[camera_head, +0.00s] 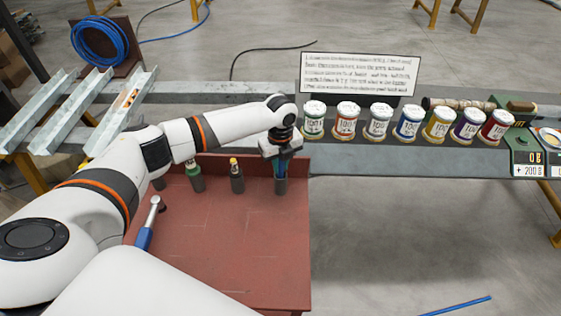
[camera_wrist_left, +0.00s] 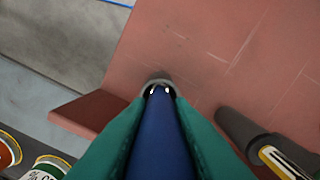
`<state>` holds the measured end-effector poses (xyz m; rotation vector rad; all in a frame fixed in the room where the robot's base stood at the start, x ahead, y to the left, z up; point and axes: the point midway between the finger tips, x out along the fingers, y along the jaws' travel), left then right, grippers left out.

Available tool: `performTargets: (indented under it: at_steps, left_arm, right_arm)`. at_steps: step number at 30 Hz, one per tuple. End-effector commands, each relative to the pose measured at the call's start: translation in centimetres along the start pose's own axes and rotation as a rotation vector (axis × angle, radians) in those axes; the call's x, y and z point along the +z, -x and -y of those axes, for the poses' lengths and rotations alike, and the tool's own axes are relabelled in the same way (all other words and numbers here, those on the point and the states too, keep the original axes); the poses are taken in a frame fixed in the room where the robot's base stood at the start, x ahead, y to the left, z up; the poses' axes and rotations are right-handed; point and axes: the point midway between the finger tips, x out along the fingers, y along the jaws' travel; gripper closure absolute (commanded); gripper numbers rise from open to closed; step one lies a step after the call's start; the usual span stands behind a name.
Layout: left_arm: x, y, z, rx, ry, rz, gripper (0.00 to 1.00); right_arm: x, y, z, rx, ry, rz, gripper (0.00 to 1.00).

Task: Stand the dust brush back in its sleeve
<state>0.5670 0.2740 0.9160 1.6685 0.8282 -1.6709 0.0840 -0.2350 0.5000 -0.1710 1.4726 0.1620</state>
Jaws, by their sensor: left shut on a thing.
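My left gripper (camera_head: 281,166) is shut on the dust brush, whose blue handle (camera_wrist_left: 158,140) runs between the green fingers in the left wrist view. A dark grey sleeve (camera_head: 281,187) stands upright at the back right corner of the red board, directly below the fingers. In the left wrist view, the far end of the blue handle meets the sleeve's round rim (camera_wrist_left: 158,81). The brush looks upright and lined up with the sleeve; how deep it sits inside is hidden. My right gripper is not in view.
More dark sleeves hold a green-topped item (camera_head: 194,176) and a yellow-topped item (camera_head: 237,175) to the left. A blue-handled wrench (camera_head: 148,226) lies on the red board (camera_head: 220,250). Several paint jars (camera_head: 377,122) line the grey bench to the right.

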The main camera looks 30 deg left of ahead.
Motion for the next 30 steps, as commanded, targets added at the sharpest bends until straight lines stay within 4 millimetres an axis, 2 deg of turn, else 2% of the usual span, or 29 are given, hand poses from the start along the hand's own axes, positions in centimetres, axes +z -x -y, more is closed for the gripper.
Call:
performTargets:
  at_steps: [11,12,15,16,25,30]
  left_arm:
    - [0.0,0.0,0.0,0.001,0.0,0.0,1.0]
    - [0.0,0.0,0.0,0.001,0.0,0.0,0.73]
    - [0.0,0.0,0.0,0.0,0.0,0.0,0.57]
    - [0.0,0.0,0.0,0.0,0.0,0.0,0.54]
    - [0.0,0.1,0.0,0.001,0.0,0.0,0.54]
    - [-0.1,2.1,-0.1,0.004,-0.002,-0.002,0.54]
  right_arm:
    - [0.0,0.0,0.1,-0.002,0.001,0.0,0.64]
    - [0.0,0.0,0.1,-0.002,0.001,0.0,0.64]
    - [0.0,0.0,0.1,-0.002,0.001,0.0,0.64]
    - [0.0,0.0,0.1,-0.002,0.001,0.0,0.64]
    - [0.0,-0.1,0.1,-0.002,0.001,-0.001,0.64]
    - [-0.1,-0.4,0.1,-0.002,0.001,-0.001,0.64]
